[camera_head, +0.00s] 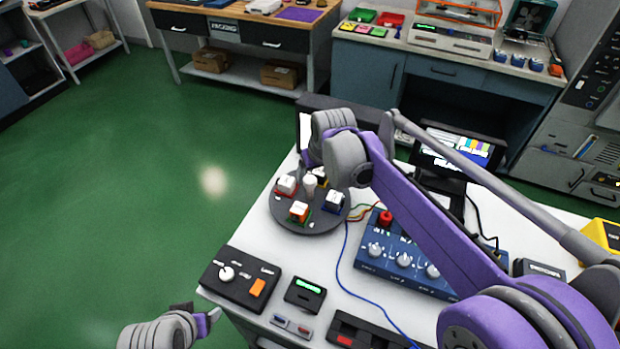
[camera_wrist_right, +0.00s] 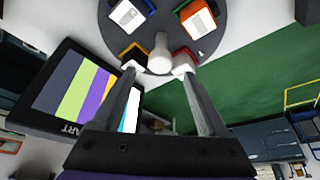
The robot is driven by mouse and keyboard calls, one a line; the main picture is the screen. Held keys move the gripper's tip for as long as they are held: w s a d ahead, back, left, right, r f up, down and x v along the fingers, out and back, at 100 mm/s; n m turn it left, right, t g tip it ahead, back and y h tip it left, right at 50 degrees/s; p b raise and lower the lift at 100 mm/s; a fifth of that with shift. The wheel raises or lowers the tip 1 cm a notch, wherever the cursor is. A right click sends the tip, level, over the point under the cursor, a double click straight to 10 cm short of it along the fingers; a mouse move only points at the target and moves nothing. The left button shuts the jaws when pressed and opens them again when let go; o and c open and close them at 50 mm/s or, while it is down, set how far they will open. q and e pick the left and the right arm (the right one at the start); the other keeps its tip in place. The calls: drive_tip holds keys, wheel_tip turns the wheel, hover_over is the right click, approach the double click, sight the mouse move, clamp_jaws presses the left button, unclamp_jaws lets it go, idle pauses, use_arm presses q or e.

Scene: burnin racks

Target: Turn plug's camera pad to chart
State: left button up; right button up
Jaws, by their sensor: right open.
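A dark round turntable (camera_head: 308,222) carries several white-topped plugs on coloured pads and a pale central knob (camera_head: 310,185). Plugs show on a red pad (camera_head: 286,186), a green pad with an orange plug (camera_head: 300,212) and a blue pad (camera_head: 334,203); a yellow pad is partly hidden by my arm. The chart screen (camera_wrist_right: 75,95) shows colour bars in the right wrist view. My right gripper (camera_wrist_right: 156,68) is open, its fingertips on either side of the knob (camera_wrist_right: 161,52); contact is unclear. My left gripper (camera_head: 207,322) is low at the left, away from the turntable.
A blue knob box (camera_head: 400,258) with a red button and loose wires lies right of the turntable. A black switch box (camera_head: 240,279) and a small green-lit display (camera_head: 305,294) sit in front. Green floor is clear to the left.

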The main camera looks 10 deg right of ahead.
sight(310, 179)
drive_tip(key=shift+x, duration=2.65)
drive_tip(key=shift+r, duration=0.1)
clamp_jaws()
